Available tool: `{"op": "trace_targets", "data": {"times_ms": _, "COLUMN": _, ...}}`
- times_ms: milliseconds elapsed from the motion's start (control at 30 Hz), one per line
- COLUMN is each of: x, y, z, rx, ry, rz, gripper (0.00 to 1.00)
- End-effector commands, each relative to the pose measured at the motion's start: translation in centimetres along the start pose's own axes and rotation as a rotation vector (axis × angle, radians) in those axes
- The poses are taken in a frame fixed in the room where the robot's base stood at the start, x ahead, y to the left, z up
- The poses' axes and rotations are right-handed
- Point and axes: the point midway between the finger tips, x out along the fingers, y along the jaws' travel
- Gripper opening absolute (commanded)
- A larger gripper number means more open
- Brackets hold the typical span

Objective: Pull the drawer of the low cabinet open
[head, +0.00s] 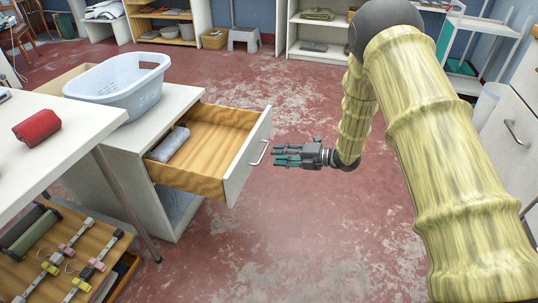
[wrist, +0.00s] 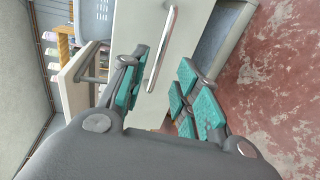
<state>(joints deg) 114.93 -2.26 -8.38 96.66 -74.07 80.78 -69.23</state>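The low cabinet (head: 137,170) is white and stands left of the middle in the head view. Its drawer (head: 210,133) is pulled well out, with a wooden inside and a white front. A grey folded item (head: 168,145) lies in it. The drawer's metal bar handle (head: 259,153) also shows in the wrist view (wrist: 163,45). My gripper (head: 276,157) is in front of the handle, at about its height, with its teal-padded fingers spread apart. In the wrist view the handle appears just beyond the finger pads, and nothing is held. Whether a finger touches the handle I cannot tell.
A pale blue laundry basket (head: 120,88) stands on the cabinet top. A white table (head: 70,135) with a red roll (head: 37,127) is at the left, its leg near the cabinet. The red floor (head: 300,230) is clear in front of the drawer.

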Motion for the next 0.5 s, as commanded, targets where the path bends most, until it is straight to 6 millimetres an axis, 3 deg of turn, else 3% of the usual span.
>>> {"op": "trace_targets", "data": {"times_ms": 200, "x": -3.5, "y": 0.0, "z": 0.0, "rx": 0.001, "ry": -0.001, "rz": 0.000, "gripper": 0.32}}
{"op": "trace_targets", "data": {"times_ms": 500, "x": -5.2, "y": 0.0, "z": -0.1, "rx": 0.001, "ry": 0.001, "rz": 0.001, "gripper": 0.32}}
